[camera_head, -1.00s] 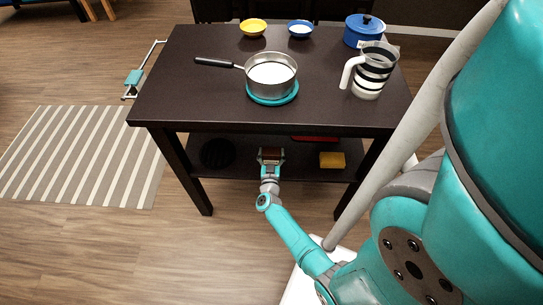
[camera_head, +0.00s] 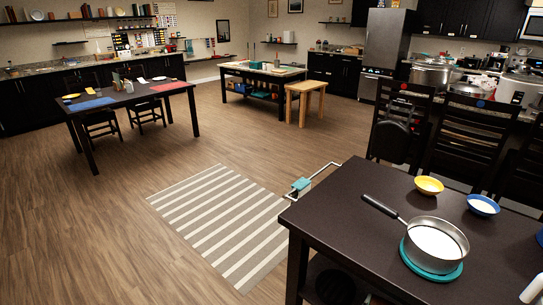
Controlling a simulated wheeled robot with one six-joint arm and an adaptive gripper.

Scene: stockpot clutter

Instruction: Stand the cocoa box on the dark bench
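No cocoa box can be made out now. A dark table (camera_head: 345,212) stands close at the lower right. A dark bench with a lower shelf (camera_head: 232,70) stands at the back middle, with several small things on its top and shelf. Another dark table (camera_head: 130,97) with mats stands at the left. I cannot tell which of these is the dark bench.
The near table holds a saucepan (camera_head: 436,240) on a teal mat (camera_head: 420,265), a yellow bowl (camera_head: 429,186) and a blue bowl (camera_head: 483,205). A striped rug (camera_head: 222,222) lies left of it. A wooden stool (camera_head: 306,88) stands beside the back bench. Wood floor between is open.

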